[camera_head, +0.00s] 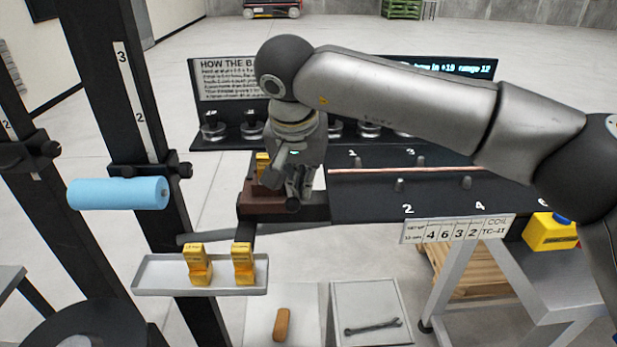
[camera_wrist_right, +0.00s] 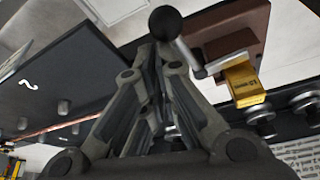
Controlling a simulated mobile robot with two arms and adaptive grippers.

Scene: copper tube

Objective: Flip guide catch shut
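A copper tube (camera_head: 400,169) lies across the dark numbered board (camera_head: 345,205), among short grey pegs. At the board's left end is a brown block (camera_head: 250,200); it also shows in the right wrist view (camera_wrist_right: 236,35). A metal lever (camera_wrist_right: 200,70) with a black ball knob (camera_wrist_right: 166,22) is at this block; I take it for the guide catch, but cannot tell its exact position. My right gripper (camera_head: 298,190) points down over the block. In the right wrist view its fingers (camera_wrist_right: 152,48) come together close to the knob; contact is unclear. My left gripper is not in view.
A yellow weight (camera_wrist_right: 243,83) sits beside the lever. Two yellow weights (camera_head: 198,265) stand on a hanging tray (camera_head: 152,278) at lower left. A blue cylinder (camera_head: 118,193) is on the black post. A sign (camera_head: 228,78) and several metal weights stand behind the board.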

